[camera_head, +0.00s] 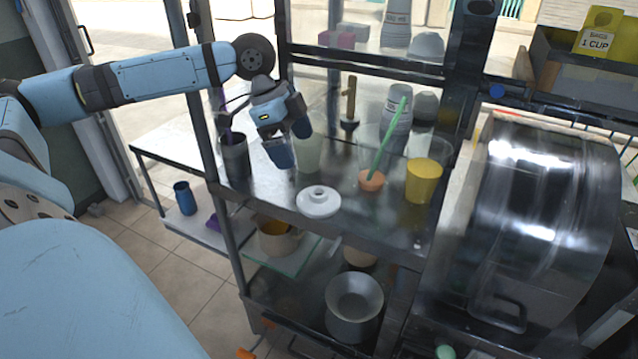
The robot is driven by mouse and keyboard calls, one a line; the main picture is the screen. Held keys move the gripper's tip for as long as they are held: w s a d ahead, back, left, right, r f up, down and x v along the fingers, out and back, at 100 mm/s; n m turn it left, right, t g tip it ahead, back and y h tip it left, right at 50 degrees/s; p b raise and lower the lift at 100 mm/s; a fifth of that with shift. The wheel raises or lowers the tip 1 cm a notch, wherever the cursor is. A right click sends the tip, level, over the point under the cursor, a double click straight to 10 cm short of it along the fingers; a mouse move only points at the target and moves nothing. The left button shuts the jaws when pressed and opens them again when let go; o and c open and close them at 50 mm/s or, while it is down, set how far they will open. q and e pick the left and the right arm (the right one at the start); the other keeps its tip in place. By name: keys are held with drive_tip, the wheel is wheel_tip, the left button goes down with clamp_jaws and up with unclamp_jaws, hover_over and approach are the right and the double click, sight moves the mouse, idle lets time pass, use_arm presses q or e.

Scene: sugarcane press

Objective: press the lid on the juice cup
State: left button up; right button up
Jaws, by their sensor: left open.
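My left gripper (292,146) hangs over the metal counter from the upper left. Its two dark blue fingers are apart, with nothing visible held between them. A clear cup with pale green juice (310,156) stands upright just right of and behind the fingers, which overlap its left edge in the picture. I cannot tell whether they touch it. No lid is visible on this cup. A white round lid (318,201) with a raised centre lies on the counter near its front edge, in front of the cup. My right gripper is out of view.
A dark cup with utensils (235,156) stands left of the gripper. Right are a clear cup with a green straw (371,180) and a cup of yellow content (423,181). A metal drum (540,220) stands far right. Dark shelf posts frame the counter.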

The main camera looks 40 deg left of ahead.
use_arm(q)
hover_over(316, 190)
drive_tip(key=s, duration=0.2)
drive_tip(key=f, duration=0.6)
drive_tip(key=shift+a+b, duration=0.3)
drive_tip(key=shift+b, duration=0.1)
drive_tip(key=b+x, duration=0.1)
drive_tip(key=x, duration=0.4)
drive_tip(key=shift+w+f, duration=0.1)
drive_tip(key=shift+f, duration=0.05)
drive_tip(key=c, duration=0.5)
